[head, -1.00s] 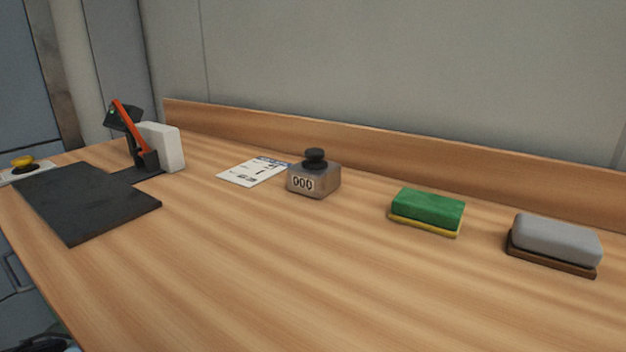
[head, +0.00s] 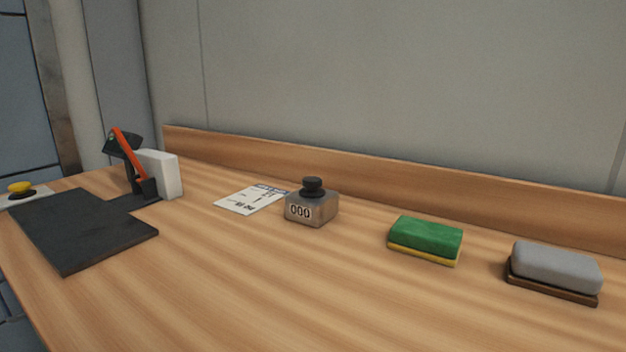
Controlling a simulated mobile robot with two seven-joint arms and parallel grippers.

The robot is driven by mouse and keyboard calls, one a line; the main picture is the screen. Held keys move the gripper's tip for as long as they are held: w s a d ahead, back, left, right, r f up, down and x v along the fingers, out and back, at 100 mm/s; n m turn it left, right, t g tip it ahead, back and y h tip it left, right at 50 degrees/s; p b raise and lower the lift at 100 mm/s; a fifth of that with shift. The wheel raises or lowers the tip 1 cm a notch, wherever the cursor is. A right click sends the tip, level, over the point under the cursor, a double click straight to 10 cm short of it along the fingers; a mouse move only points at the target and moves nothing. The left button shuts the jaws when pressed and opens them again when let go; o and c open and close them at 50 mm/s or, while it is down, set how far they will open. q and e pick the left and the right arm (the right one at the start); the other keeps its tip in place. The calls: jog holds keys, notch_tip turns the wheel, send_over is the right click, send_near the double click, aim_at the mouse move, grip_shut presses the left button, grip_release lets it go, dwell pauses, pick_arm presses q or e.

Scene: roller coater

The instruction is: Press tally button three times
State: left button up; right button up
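The tally counter (head: 312,207) is a small grey metal box standing upright on the wooden bench, near the middle of the head view. Its front window (head: 299,212) reads 000. The black round tally button (head: 312,187) sits on top of it, with nothing touching it. Neither of my grippers shows in the head view.
A printed card (head: 250,199) lies just left of the counter. A green and yellow sponge (head: 425,239) and a grey block on a brown base (head: 554,271) lie to the right. A dark mat (head: 85,230), a red-levered device (head: 130,160) and a yellow button (head: 20,188) are left. The bench's front is clear.

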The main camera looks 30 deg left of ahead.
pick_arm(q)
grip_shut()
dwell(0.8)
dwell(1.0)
